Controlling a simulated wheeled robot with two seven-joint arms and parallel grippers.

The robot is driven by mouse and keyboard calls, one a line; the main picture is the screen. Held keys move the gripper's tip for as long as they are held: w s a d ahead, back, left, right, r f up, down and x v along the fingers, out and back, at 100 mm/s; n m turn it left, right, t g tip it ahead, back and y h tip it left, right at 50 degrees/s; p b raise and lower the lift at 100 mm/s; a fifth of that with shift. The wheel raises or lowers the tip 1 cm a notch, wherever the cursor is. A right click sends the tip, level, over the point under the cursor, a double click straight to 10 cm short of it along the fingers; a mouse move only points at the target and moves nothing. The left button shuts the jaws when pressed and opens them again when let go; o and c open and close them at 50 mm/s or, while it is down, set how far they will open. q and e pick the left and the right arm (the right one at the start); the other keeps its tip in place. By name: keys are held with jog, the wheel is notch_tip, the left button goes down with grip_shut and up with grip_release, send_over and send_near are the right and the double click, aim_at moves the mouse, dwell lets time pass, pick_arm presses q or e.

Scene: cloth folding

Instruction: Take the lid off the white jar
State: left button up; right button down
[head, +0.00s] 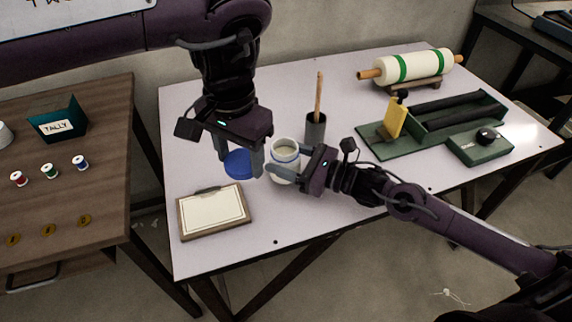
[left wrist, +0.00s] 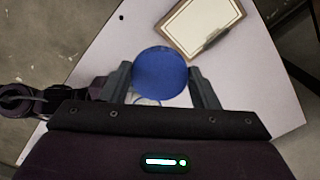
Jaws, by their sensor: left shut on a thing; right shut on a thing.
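The white jar (head: 284,148) stands on the table with its mouth open and a pale inside showing. The blue lid (head: 238,164) is off the jar, to its left. My left gripper (head: 241,168) points down and is shut on the lid; the left wrist view shows the round blue lid (left wrist: 160,74) between the two fingers. My right gripper (head: 284,167) comes in from the right and is shut on the jar's body. The far finger and part of the jar's lower side are hidden.
A clipboard (head: 213,211) lies at the front left of the table (head: 310,220). A grey cup (head: 315,128) with a wooden stick stands behind the jar. A green tray (head: 385,147) and a roller (head: 405,68) are at the right. The front middle is clear.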

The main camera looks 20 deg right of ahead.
jog(key=shift+f, duration=1.2)
jog(key=shift+f, duration=0.15)
jog(key=shift+c, duration=1.9)
grip_release()
